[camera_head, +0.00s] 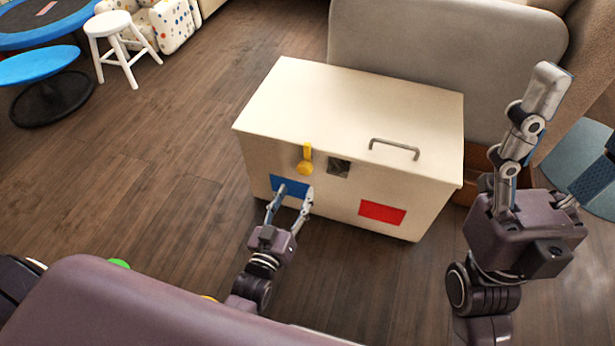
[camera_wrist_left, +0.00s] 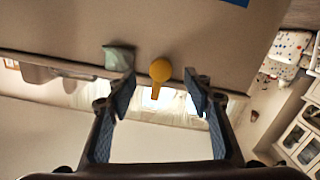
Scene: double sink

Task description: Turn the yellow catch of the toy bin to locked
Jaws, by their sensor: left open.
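The toy bin (camera_head: 330,105) is a cream box with its lid down. Its yellow catch (camera_head: 305,163) is on the upper front, with its round end low and its narrow arm pointing up to the lid edge. My left gripper (camera_head: 293,191) is open and empty in front of the bin, below the catch. In the left wrist view the catch (camera_wrist_left: 160,72) appears between the open fingertips (camera_wrist_left: 159,82), apart from both. My right gripper (camera_head: 578,112) is spread open, raised at the right.
The bin has a grey lid handle (camera_head: 394,149), a blue square (camera_head: 289,186) and a red square (camera_head: 382,212). A grey sofa-like back (camera_head: 440,45) stands behind it. A white stool (camera_head: 112,35) is at upper left. The wood floor left of the bin is clear.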

